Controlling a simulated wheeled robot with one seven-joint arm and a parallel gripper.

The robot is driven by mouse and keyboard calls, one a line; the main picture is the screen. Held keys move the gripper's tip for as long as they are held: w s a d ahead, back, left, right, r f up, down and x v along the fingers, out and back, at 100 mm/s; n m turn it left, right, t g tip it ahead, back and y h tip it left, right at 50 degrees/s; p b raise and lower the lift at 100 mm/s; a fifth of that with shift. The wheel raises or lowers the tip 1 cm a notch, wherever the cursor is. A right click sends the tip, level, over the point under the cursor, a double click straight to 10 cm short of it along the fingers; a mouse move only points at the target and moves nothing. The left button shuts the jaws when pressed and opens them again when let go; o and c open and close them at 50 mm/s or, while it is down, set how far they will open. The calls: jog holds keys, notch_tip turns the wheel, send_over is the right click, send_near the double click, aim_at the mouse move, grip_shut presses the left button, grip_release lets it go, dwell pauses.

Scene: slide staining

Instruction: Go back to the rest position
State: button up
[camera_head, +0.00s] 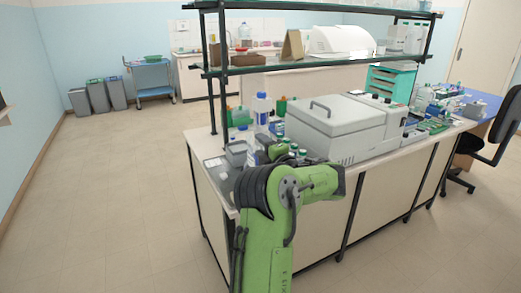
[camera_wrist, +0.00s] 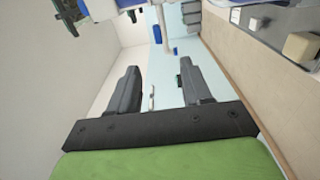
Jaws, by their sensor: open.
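My gripper (camera_wrist: 160,90) shows in the wrist view with its two dark fingers wide apart and nothing between them. The wrist view is turned on its side and looks past the fingers toward a pale wall and the floor. In the head view my green arm rises in front of the near left corner of the lab bench (camera_head: 208,147). The arm's bend hides part of the bench top, and the fingers cannot be made out there.
A large grey machine (camera_head: 335,125) and a white-blue bottle (camera_head: 262,110) stand on the bench, under a dark-framed shelf (camera_head: 290,68). A black chair (camera_head: 490,135) is at the right. Bins (camera_head: 98,96) and a blue trolley (camera_head: 152,78) stand far left. The left floor is clear.

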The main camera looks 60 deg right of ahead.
dwell(0.3)
jog(key=w+a+r+m+y, duration=0.1)
jog(key=w+a+r+y, duration=0.1)
jog(key=w+a, duration=0.35)
jog(key=w+a+r+m+y+p, duration=0.1)
jog(key=w+a+y, duration=0.2)
jog(key=a, duration=0.6)
jog(key=w+a+r+m+y, duration=0.15)
jog(key=w+a, duration=0.25)
jog(key=a, duration=0.4)
jog(key=s+a+m+g+y+p, duration=0.1)
jog(key=s+a+m+g+y, duration=0.2)
jog(key=a, duration=1.1)
jog(key=s+a+f+m+g, duration=0.2)
jog(key=s+a+f+g, duration=0.1)
jog(key=s+a, duration=0.4)
jog(key=s+a+f+m+g+p, duration=0.1)
jog(key=s+a+f+m+g, duration=0.1)
jog(key=s+a, duration=0.5)
jog(key=s+f+g+y, duration=0.1)
jog(key=s+f, duration=0.1)
jog(key=s, duration=0.2)
jog(key=shift+s+a+f, duration=0.15)
jog(key=shift+s+f, duration=0.15)
jog(key=shift+m, duration=0.25)
